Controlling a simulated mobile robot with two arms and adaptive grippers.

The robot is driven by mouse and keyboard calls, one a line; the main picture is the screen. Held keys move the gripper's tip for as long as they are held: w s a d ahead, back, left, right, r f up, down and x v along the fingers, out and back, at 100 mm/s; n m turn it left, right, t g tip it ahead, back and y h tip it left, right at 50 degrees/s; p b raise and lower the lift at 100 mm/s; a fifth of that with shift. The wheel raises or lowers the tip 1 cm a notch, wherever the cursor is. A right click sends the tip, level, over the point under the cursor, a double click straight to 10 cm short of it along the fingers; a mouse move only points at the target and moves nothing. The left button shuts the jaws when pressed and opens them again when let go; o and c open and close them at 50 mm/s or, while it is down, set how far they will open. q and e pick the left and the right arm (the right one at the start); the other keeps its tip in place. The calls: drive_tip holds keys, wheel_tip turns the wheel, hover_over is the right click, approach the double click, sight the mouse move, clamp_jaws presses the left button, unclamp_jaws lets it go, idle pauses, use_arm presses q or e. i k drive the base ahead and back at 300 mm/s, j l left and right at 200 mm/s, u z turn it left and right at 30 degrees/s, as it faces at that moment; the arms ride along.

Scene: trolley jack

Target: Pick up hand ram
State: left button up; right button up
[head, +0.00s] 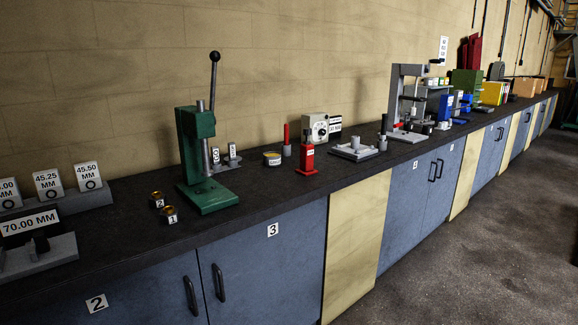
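No gripper shows in the head view. I cannot tell for sure which thing is the hand ram. A small red upright tool (307,157) with a flared foot stands on the dark bench top. Just left of it stands a thin piece with a red upper part (286,135) and a grey lower part. A green lever press (196,150) with a raised black-knobbed handle stands further left. A grey flat fixture (353,152) with a short post lies to the right of the red tool.
The dark bench (270,201) runs along the wall above blue cupboards (262,275). Size-marked blocks (47,184) stand far left. A grey dial box (315,127) and a grey frame (394,95) stand further back. Floor at right is clear.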

sight(306, 149)
drive_tip(key=i+j+z, duration=0.2)
drive_tip(key=i, duration=0.15)
drive_tip(key=i+l+u, duration=0.15)
drive_tip(key=u, duration=0.35)
drive_tip(key=i+l+u, duration=0.25)
drive_tip(key=u, duration=0.2)
drive_tip(key=i+l+u, duration=0.1)
drive_tip(key=l, duration=0.3)
drive_tip(key=i+l+u, duration=0.1)
drive_tip(key=i+l, duration=0.15)
drive_tip(key=l, duration=0.15)
drive_tip(key=i+l+u, duration=0.1)
drive_tip(key=l, duration=0.3)
drive_tip(key=i+l+u, duration=0.1)
drive_tip(key=l, duration=0.35)
drive_tip(key=i+l, duration=0.25)
drive_tip(key=l, duration=0.2)
drive_tip(key=i+l+u, duration=0.15)
drive_tip(key=l, duration=0.25)
